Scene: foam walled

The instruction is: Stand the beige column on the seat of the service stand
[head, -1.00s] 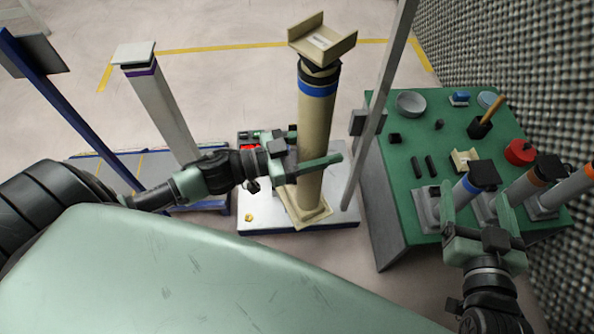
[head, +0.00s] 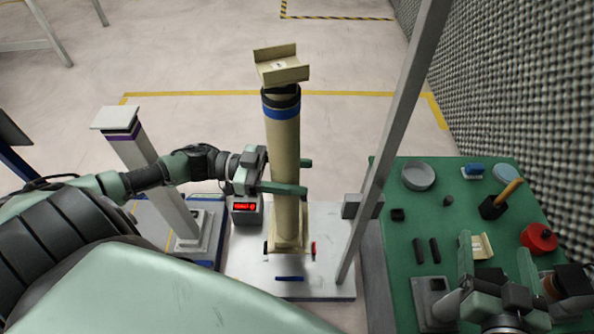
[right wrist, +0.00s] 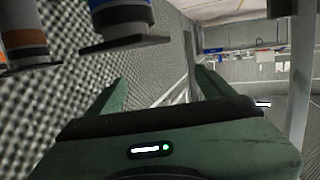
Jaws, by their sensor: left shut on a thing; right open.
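The beige column (head: 286,150) has a blue band, a black collar and a tray-like head. It stands nearly upright in the head view. My left gripper (head: 300,177) is shut around its shaft at mid-height. Its square foot is over the pale plate of the service stand (head: 325,235), between a black-and-red pair of small parts, with a blue bar in front. I cannot tell whether the foot touches the seat beneath, which is hidden. My right gripper (head: 498,265) is open and empty over the green table; its fingers show in the right wrist view (right wrist: 160,88).
A box with a red display (head: 245,208) stands on the plate left of the column. A grey post (head: 385,130) rises to its right. A white column with a purple band (head: 150,160) stands at left. The green table (head: 440,205) holds several small items, including a red can (head: 538,238).

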